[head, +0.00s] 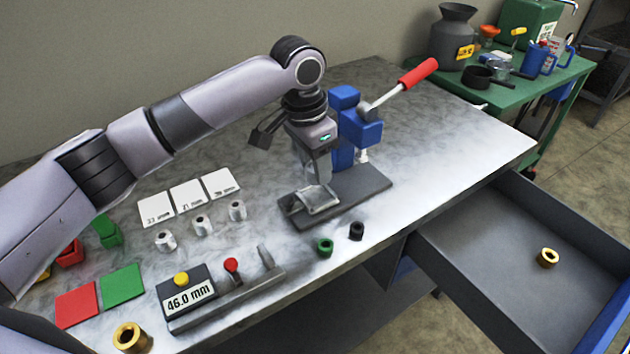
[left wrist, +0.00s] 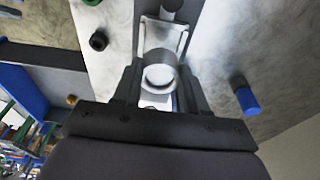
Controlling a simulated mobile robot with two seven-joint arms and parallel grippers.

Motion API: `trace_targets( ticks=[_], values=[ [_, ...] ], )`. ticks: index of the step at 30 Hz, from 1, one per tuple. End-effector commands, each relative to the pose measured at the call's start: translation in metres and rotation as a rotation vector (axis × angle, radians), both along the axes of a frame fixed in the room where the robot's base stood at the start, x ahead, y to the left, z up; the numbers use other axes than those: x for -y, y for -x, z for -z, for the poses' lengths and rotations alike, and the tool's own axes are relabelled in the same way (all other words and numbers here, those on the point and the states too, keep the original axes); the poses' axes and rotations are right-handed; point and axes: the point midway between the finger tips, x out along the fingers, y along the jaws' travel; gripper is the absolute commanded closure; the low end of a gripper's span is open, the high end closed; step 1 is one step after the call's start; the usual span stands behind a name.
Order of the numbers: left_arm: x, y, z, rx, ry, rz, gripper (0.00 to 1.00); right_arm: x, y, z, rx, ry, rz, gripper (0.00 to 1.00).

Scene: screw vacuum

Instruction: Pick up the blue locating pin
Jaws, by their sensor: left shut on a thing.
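My left gripper (head: 318,183) points down at the left end of the dark press base plate (head: 365,188). It is shut on a silver ring-shaped part (left wrist: 160,72) seated in a pale metal bracket (head: 318,202). The fingers (left wrist: 158,92) lie on both sides of this part in the left wrist view. A small blue cylinder with a dark end (left wrist: 247,98), apparently the blue locating pin, is on the table to the right in that view, apart from the gripper. I cannot make it out in the head view. My right gripper is not in view.
The blue press (head: 344,120) with a red-tipped lever (head: 418,72) stands close to my left gripper. Green (head: 325,247) and black (head: 356,231) rings lie in front. A gauge (head: 188,292) is at front left. An open drawer (head: 480,265) juts out at right.

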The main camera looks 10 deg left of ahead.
Motion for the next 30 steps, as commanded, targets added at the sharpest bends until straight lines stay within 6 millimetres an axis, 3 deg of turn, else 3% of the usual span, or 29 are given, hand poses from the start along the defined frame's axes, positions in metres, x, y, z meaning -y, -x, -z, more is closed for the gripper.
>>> trace_targets(
  ticks=[5,12,30],
  values=[
    [0.000,0.000,0.011,0.001,-0.001,-0.001,0.97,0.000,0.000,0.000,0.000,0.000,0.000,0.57],
    [-0.001,0.000,0.045,0.000,0.000,-0.002,0.97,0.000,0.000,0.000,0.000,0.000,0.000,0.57],
    [0.000,0.000,0.058,-0.001,-0.001,-0.001,0.97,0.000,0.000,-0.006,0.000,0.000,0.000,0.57]
  ],
)
